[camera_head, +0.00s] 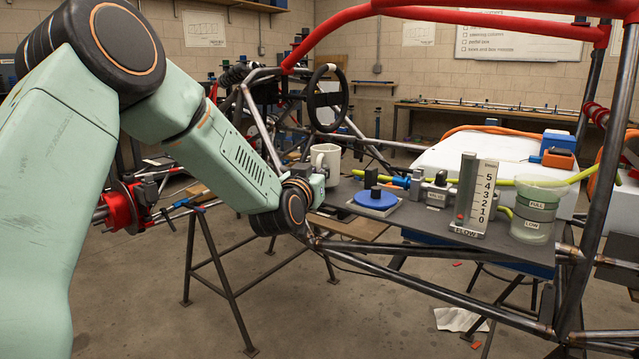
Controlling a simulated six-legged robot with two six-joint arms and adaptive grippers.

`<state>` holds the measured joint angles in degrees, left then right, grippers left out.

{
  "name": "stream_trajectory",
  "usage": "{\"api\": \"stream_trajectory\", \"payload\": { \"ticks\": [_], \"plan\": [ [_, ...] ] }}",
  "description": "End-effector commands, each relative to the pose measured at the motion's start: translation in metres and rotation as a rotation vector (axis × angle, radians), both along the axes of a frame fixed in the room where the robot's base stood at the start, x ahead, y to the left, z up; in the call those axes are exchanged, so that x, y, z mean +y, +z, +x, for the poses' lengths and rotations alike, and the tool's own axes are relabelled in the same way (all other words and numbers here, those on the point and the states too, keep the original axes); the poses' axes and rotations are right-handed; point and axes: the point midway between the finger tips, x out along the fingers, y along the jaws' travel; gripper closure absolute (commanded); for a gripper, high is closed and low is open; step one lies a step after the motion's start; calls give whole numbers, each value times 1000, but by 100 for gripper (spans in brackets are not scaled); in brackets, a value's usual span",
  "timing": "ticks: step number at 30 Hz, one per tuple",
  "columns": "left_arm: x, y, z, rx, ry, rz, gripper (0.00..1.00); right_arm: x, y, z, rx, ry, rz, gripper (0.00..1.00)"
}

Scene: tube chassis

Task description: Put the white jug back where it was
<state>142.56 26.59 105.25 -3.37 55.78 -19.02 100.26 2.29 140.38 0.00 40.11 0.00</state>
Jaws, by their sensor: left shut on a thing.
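The white jug (326,157) is upright near the middle of the camera_head view, at the left end of the dark shelf on the chassis. My left arm comes in from the left, and its gripper (316,178) is at the jug's near side, shut on it. The wrist hides part of the grip and the jug's lower left. I cannot tell whether the jug's base touches the surface below it. My right gripper is not in view.
Right of the jug are a blue round knob on a plate (376,198), a valve block (436,192), a flow gauge (473,195) and a clear FULL/LOW container (538,212). Chassis tubes (420,277) run in front, and a steering wheel (327,98) stands behind.

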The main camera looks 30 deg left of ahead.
Motion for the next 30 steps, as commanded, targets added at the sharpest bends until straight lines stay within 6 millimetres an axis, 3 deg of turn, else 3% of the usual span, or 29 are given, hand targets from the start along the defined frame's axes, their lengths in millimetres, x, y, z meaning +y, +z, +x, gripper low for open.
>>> {"api": "stream_trajectory", "payload": {
  "ticks": [3,15,16,24,30],
  "plan": [
    [0,-13,1,-2,1,1,100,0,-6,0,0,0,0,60],
    [1,-16,2,-2,1,1,100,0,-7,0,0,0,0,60],
    [1,-16,1,0,1,0,91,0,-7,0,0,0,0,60],
    [1,-16,1,0,1,0,68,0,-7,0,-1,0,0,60],
    [1,-16,1,0,1,0,68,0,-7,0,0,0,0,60]
  ]
}}
